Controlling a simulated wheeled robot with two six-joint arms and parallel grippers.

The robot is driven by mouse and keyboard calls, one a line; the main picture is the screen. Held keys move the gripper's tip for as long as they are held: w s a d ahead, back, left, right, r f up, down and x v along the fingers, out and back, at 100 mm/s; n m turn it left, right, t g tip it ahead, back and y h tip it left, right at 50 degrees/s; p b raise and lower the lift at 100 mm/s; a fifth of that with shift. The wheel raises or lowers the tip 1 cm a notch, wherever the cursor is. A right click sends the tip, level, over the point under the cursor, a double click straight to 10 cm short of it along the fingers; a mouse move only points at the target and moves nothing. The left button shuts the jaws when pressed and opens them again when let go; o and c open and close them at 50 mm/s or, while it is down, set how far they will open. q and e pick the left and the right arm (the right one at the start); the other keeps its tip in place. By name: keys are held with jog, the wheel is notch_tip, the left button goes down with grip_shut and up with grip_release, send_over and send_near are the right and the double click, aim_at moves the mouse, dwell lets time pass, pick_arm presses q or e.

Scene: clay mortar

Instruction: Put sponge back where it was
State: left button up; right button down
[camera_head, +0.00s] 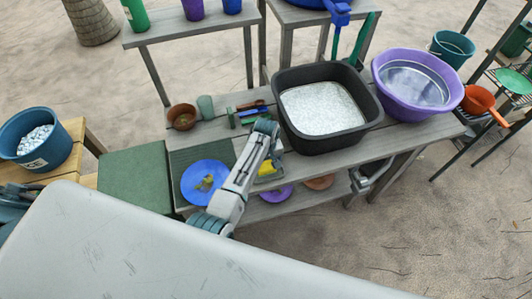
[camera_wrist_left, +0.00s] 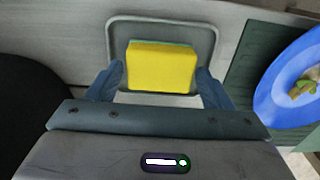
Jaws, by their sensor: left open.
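A yellow sponge (camera_wrist_left: 160,66) with a green face on its far side lies in a shallow grey tray (camera_wrist_left: 205,38) in the left wrist view. It shows as a yellow patch (camera_head: 267,168) beside my left arm in the head view, partly hidden by it. My left gripper (camera_wrist_left: 159,84) is open, with one blue-grey finger on each side of the sponge's near end. Small gaps seem to show between the fingers and the sponge; I cannot tell how deep they reach. My right gripper is not in view.
A blue plate (camera_head: 192,190) lies on a green mat, left of my arm. A black basin (camera_head: 357,122) stands close behind on the right, with a purple bowl (camera_head: 450,100) beyond. A brown pot (camera_head: 182,117), a green cup (camera_head: 206,107) and small tools stand behind.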

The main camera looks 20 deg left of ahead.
aim_at(266, 165)
pick_arm(q)
notch_tip(266, 165, up, 10)
jog(key=b, duration=0.1)
jog(key=shift+r, duration=0.25)
dwell(0.4)
